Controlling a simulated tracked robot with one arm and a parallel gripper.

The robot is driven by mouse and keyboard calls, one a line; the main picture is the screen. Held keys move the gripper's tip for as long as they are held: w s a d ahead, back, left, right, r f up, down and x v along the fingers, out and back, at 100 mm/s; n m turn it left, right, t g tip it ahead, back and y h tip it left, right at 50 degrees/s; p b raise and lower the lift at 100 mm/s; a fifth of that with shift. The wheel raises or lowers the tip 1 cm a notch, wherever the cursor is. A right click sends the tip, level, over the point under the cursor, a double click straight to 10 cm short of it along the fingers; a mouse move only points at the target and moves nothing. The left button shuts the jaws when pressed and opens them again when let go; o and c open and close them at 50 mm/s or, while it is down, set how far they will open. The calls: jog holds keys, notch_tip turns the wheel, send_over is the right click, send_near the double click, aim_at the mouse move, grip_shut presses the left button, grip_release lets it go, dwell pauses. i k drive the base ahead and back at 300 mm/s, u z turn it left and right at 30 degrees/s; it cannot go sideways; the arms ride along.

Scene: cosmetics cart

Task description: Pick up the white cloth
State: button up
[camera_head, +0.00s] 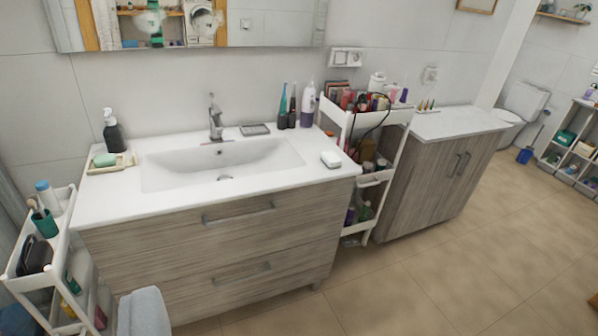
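A pale grey-white cloth (143,312) shows at the bottom left edge of the picture, in front of the vanity drawers. It looks draped over something, and its lower part is cut off by the frame. My gripper is not in view.
The vanity (215,225) with its sink stands in the middle. A white cart (62,235) with bottles stands at left. A cosmetics cart (398,117) full of items stands between the vanity and a wooden cabinet (440,180). Tiled floor (440,275) is clear at right.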

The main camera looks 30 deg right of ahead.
aim_at(331, 162)
jog(key=z, duration=0.1)
jog(key=i, duration=1.85)
jog(key=z, duration=0.9)
jog(key=i, duration=0.95)
jog(key=z, duration=0.55)
